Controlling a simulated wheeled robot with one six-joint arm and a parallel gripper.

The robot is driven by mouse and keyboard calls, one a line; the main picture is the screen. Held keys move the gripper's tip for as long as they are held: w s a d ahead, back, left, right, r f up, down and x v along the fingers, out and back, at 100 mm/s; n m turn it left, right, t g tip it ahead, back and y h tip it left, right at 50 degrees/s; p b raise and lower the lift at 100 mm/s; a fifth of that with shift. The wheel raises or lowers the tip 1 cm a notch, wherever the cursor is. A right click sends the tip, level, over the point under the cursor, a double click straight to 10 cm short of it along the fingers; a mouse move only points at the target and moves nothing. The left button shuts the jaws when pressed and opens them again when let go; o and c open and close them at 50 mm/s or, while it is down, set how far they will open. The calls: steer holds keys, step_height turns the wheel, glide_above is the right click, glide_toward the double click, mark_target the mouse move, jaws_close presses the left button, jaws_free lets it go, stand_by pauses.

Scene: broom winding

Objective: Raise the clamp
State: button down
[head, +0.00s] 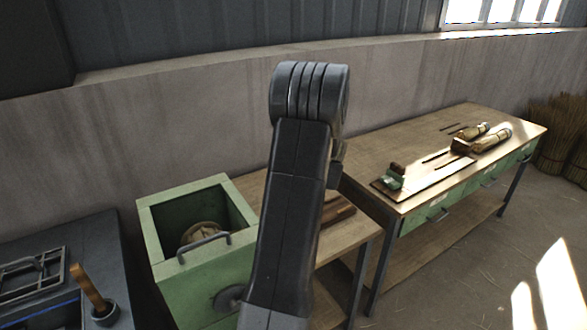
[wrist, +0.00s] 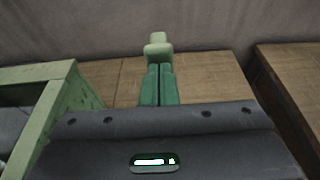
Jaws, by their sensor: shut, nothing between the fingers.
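In the head view my own arm hides the gripper and this piece.
A green open box (head: 165,235) with a grey handle stands left of my arm. A wooden bench (head: 340,248) lies behind the arm. A longer bench (head: 415,128) at right carries a small green fixture (head: 393,180) and wrapped bundles (head: 491,140). A dark table (head: 70,230) is at far left.

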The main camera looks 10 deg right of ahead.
steer(key=shift+w+a+r, duration=0.15)
steer(key=shift+w+a, duration=0.15)
steer(key=shift+w, duration=0.5)
steer(key=shift+w+a+r, duration=0.1)
steer(key=shift+w+a, duration=0.15)
steer(key=shift+w, duration=0.5)
steer(key=shift+w+a+r, duration=0.15)
steer(key=shift+w+a, duration=0.15)
steer(key=shift+w, duration=0.5)
steer(key=s+d+r+p, duration=0.2)
steer(key=s+r+p, duration=0.2)
steer(key=r, duration=0.4)
steer(key=shift+s+p, duration=0.35)
steer(key=shift+s, duration=0.35)
